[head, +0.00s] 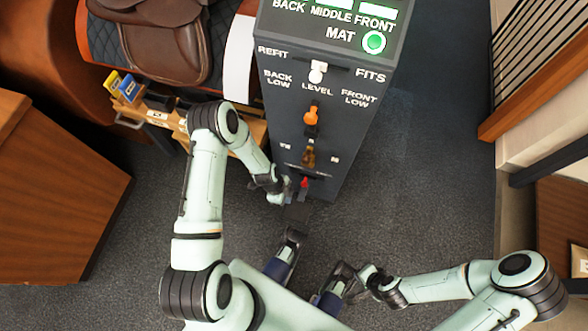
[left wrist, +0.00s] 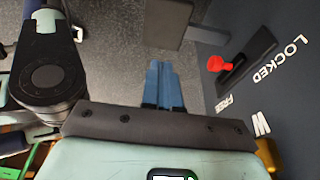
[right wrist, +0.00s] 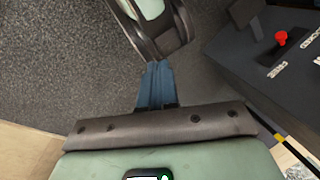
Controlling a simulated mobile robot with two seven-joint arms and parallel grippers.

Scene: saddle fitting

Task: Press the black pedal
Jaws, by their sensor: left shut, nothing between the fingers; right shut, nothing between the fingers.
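The black pedal (head: 297,212) is a small dark plate at the foot of the grey console, low on its near side. It also shows as a dark plate at the top of the left wrist view (left wrist: 168,22) and near the top right of the right wrist view (right wrist: 244,11). My left gripper (left wrist: 164,64) is shut and empty, its blue fingertips just short of the pedal in that picture; I cannot tell if they touch. My right gripper (right wrist: 154,66) is shut and empty, over the floor and farther from the pedal.
The console (head: 345,150) has a red knob (head: 304,182) in a slot just above the pedal, with orange and white levers higher up. A brown saddle (head: 165,40) is at the upper left, a wooden cabinet (head: 50,195) at the left. Carpet right of the console is clear.

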